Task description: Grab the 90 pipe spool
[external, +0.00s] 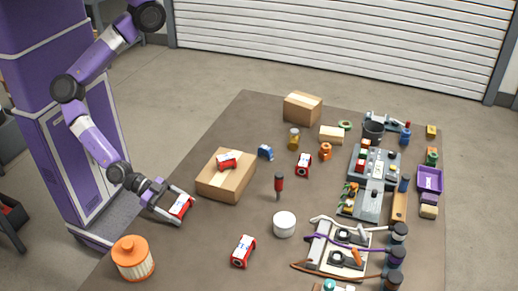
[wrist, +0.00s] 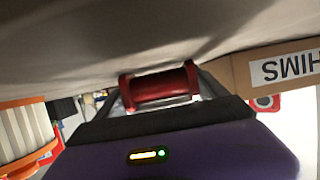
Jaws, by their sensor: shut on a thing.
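My gripper (external: 178,208) is shut on a red pipe spool (external: 181,204) with a white part, beside the left edge of the mat. In the wrist view the red spool (wrist: 160,87) lies across between the fingertips of my gripper (wrist: 158,95). Similar red and white spools are on the cardboard box (external: 224,189), where one spool (external: 228,161) lies on top, right of that box (external: 304,166), and at the front of the mat (external: 243,251). No size mark is readable on any spool, so I cannot tell which is the 90.
The brown mat (external: 190,248) carries an orange-capped filter (external: 133,259) near my gripper, a white tub (external: 284,224) and a red-handled tool (external: 279,185). Pump assemblies (external: 338,247) crowd the right side.

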